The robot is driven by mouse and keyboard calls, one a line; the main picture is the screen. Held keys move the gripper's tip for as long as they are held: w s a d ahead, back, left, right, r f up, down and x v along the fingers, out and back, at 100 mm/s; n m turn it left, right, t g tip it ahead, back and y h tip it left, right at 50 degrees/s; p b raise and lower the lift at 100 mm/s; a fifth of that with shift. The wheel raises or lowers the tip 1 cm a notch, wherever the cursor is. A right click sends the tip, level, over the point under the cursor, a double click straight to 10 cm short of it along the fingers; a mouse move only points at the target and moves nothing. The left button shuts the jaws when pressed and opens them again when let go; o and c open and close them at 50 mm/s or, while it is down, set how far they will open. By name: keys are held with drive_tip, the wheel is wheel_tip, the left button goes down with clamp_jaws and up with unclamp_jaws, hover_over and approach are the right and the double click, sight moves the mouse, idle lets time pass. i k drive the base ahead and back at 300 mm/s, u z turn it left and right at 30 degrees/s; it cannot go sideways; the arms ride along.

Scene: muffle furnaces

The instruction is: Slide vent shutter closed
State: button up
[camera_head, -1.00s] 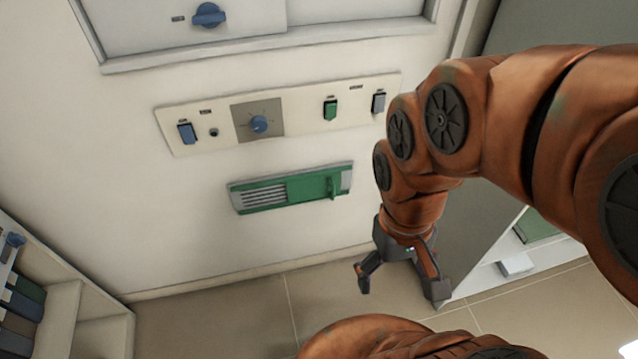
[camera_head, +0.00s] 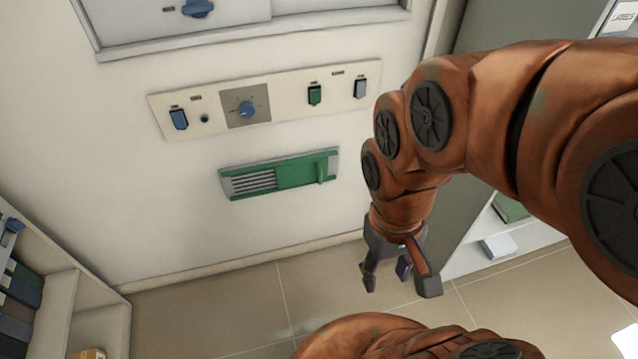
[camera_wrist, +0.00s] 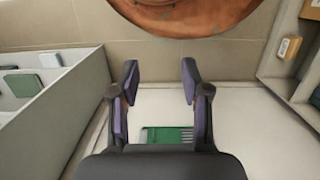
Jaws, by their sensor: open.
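The vent shutter (camera_head: 298,172) is a green plate with a small upright tab (camera_head: 321,172) near its right end. It sits in a green-framed vent on the white furnace front, with the grey slats (camera_head: 253,181) showing uncovered on the left. In the wrist view the green shutter (camera_wrist: 162,135) shows upside down beyond my fingers, with slats at its right. My gripper (camera_head: 396,282) hangs to the right of and below the vent in the head view, apart from it. Its fingers, also in the wrist view (camera_wrist: 160,80), are spread and empty.
Above the vent is a control panel (camera_head: 282,97) with a blue knob (camera_head: 247,109) and rocker switches. A furnace door (camera_head: 240,20) is higher up. A shelf (camera_head: 55,300) stands at lower left, and a grey cabinet (camera_head: 455,240) stands right of the furnace. Tiled floor lies below.

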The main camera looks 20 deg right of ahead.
sight(290, 174)
drive_tip(key=u, duration=0.95)
drive_tip(key=k, duration=0.1)
drive_tip(key=z, duration=1.4)
drive_tip(key=i, duration=0.45)
drive_tip(key=u, duration=1.65)
